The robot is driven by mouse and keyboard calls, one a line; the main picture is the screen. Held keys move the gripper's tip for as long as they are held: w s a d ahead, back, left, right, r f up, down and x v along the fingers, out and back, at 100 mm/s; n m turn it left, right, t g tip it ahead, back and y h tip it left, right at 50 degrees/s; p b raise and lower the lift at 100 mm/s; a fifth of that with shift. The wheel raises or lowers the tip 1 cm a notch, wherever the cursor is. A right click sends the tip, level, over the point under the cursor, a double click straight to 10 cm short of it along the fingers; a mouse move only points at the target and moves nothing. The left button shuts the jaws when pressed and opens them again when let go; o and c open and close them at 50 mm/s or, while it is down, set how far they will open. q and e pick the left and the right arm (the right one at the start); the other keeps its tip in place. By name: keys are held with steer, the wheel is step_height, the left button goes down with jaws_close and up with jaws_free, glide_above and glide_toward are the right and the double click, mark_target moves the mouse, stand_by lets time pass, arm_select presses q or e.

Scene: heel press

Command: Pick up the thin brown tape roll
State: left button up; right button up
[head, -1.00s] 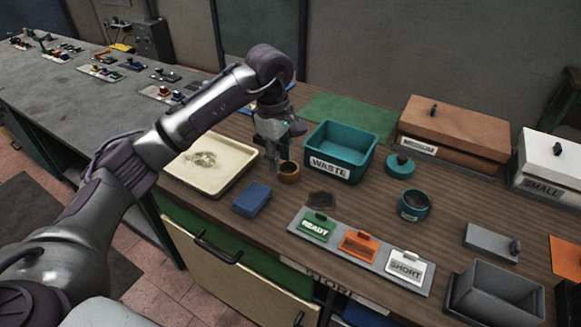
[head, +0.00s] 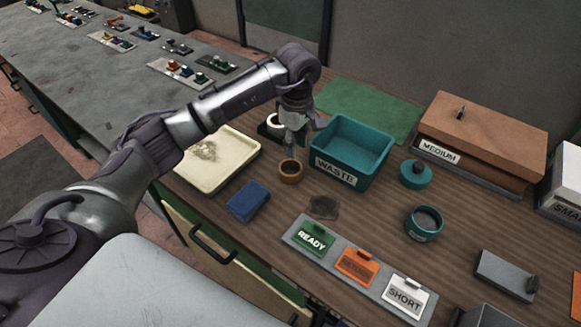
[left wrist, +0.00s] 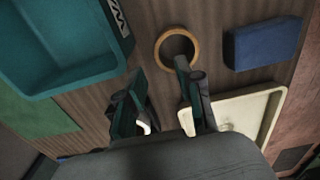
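The thin brown tape roll (head: 290,177) stands on the wooden bench, in front of the teal WASTE bin and to the right of the cream tray. In the left wrist view it is a tan ring (left wrist: 161,47) lying flat, just past the fingertips. My left gripper (head: 292,155) points down at the roll's far side in the head view. In the left wrist view its fingers (left wrist: 158,70) are apart with nothing held between them. The right fingertip overlaps the ring's near edge in the picture; I cannot tell whether they touch. My right gripper is not in view.
The WASTE bin (head: 322,171) is close on the right of the gripper. The cream tray (head: 243,160) and a blue block (head: 248,202) are on the left. A white roll (head: 275,121) stands behind. The sign strip (head: 334,262) lies in front.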

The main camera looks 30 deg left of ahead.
mark_target(297, 161)
arm_select(q)
steer(key=shift+f, duration=0.55)
steer(key=shift+w+f, duration=0.2)
steer(key=shift+f, duration=0.1)
step_height(297, 161, down, 4)
steer(key=shift+f+p, duration=0.2)
steer(key=shift+p, duration=0.5)
steer(key=shift+f, duration=0.55)
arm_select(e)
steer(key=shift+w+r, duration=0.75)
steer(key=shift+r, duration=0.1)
arm_select(q)
jaws_close()
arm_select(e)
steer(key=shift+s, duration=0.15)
